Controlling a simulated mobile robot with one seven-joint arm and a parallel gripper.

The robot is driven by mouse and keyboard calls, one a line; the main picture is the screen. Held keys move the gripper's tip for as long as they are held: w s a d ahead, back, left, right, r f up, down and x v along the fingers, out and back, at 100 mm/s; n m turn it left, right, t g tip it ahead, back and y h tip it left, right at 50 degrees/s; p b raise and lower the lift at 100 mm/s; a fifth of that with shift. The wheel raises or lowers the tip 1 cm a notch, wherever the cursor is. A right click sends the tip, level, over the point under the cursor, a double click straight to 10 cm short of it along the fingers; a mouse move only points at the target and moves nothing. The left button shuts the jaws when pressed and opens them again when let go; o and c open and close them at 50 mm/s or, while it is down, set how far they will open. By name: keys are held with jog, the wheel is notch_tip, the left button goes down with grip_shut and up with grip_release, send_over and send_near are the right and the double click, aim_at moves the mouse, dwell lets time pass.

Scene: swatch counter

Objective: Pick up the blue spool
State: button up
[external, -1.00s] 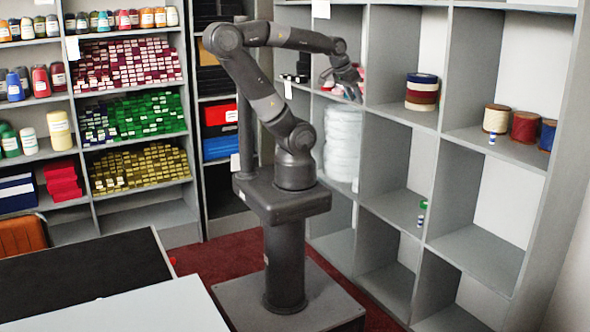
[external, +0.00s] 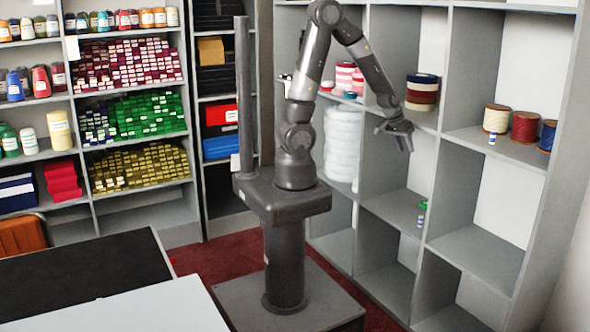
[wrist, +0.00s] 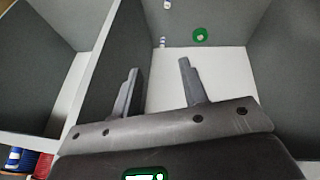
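Several blue items show, and I cannot tell which one the task means. A large blue spool (external: 548,136) stands at the right end of a row in the upper right cubby. A small blue-and-white spool (external: 491,140) stands in front of that row. Another small one (external: 420,221) stands in the middle cubby beside a green roll (external: 423,206). My gripper (external: 408,143) is at the front of the middle column, above the green roll. In the wrist view, my gripper (wrist: 157,66) has its fingers apart, with nothing between them. A blue-and-white spool (wrist: 14,157) shows at lower left there.
The grey cubby shelf (external: 440,190) has upright dividers and horizontal boards close to my gripper. A stack of blue, red and cream rolls (external: 422,92) stands above. A red spool (external: 524,127) and a cream spool (external: 496,118) stand beside the large blue one. Lower cubbies look empty.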

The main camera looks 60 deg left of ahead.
jog(key=w+d+f+n+t+y, duration=0.1)
jog(key=w+d+f+n+t, duration=0.1)
jog(key=w+f, duration=0.7)
jog(key=t+y, duration=0.2)
jog(key=t, duration=0.1)
send_over(421, 217)
jog(key=s, duration=0.2)
notch_tip(421, 217, down, 12)
jog(key=f, duration=0.1)
jog(key=f+t, duration=0.1)
jog(key=f, duration=0.1)
jog(key=s+f+t+y, duration=0.1)
jog(key=f, duration=0.2)
jog(key=s+a+f+t, duration=0.1)
jog(key=f+t, duration=0.1)
jog(key=f, duration=0.1)
jog(key=s+f+m+t+h, duration=0.2)
jog(key=s+f+m+t, duration=0.15)
jog(key=s, duration=0.25)
jog(key=shift+t, duration=0.35)
jog(key=w, duration=0.5)
jog(key=shift+w+f, duration=0.15)
jog(key=shift+f, duration=0.2)
jog(key=shift+w+d+f, duration=0.1)
jog(key=shift+w+d, duration=0.05)
jog(key=shift+w, duration=1.2)
jog(key=shift+w+d+f, duration=0.1)
jog(key=shift+w, duration=1.2)
jog(key=shift+c, duration=0.6)
grip_shut()
